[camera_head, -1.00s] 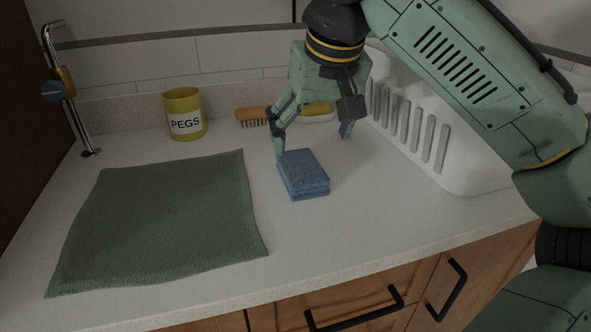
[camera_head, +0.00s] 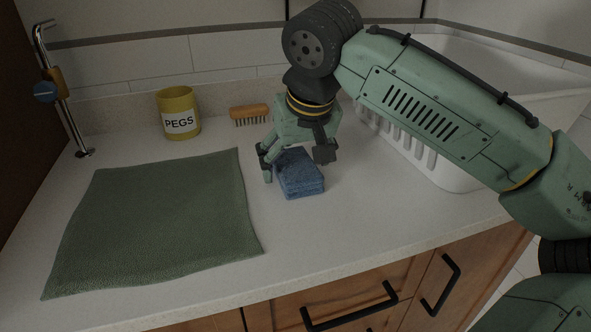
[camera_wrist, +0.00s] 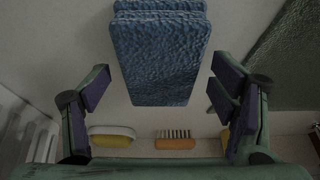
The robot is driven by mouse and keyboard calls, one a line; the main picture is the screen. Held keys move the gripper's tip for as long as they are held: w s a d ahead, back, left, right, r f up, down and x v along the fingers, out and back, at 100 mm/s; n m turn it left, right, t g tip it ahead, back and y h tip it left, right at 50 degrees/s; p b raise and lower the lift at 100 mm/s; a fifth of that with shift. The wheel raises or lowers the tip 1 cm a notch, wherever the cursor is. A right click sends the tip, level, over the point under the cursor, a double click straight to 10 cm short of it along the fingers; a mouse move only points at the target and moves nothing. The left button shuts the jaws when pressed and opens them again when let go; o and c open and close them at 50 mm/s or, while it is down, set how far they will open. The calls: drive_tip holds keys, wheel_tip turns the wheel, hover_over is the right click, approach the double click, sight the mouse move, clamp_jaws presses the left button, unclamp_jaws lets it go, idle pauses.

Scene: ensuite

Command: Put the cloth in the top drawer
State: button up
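A green cloth (camera_head: 155,222) lies flat on the left of the counter; its edge also shows at the right of the wrist view (camera_wrist: 291,60). The fronts of wooden drawers with black handles are below the counter edge; one drawer front (camera_head: 345,297) is closed.
A yellow PEGS pot (camera_head: 179,113) and a wooden brush (camera_head: 249,114) stand near the back wall. A white slotted basket (camera_head: 440,165) is on the right. The front counter strip is clear.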

drive_tip(key=c, duration=1.2)
drive_tip(key=shift+r, duration=0.15)
